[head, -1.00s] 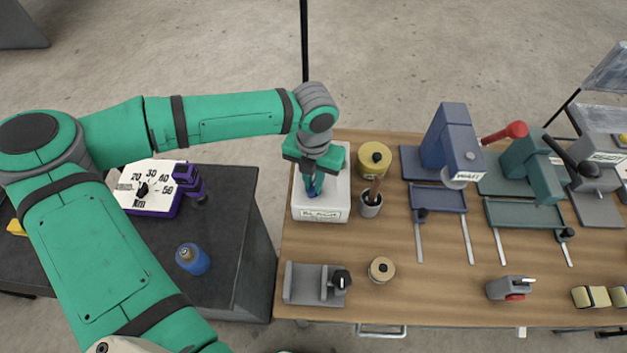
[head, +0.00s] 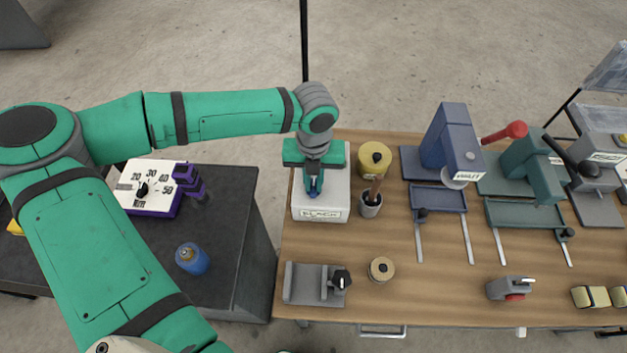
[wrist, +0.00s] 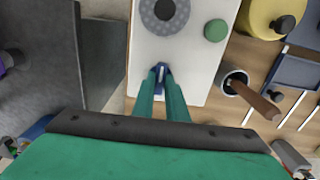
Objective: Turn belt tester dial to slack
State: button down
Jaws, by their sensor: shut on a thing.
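The belt tester is a white box (head: 335,203) at the left end of the wooden bench, with a label on its front edge that seems to read SLACK. It also shows in the wrist view (wrist: 193,55), with a grey speckled disc (wrist: 165,12) and a green round button (wrist: 215,30) on top. My gripper (head: 314,190) points down over the box. Its green fingers are shut on a small blue dial (wrist: 161,72), which they largely hide. The dial's pointer direction cannot be made out.
A yellow cylinder (head: 374,158) and a grey cup with a brown handle (head: 370,205) stand close on the right. A grey fixture (head: 315,285) sits in front. A dark table with a torque gauge (head: 150,187) and a blue can (head: 192,259) is at left.

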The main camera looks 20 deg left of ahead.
aim_at(313, 185)
jog(key=shift+w, duration=0.1)
jog(key=c, duration=1.8)
grip_release()
jog(key=shift+o, duration=0.2)
notch_tip(313, 185, up, 11)
jog(key=shift+f, duration=0.1)
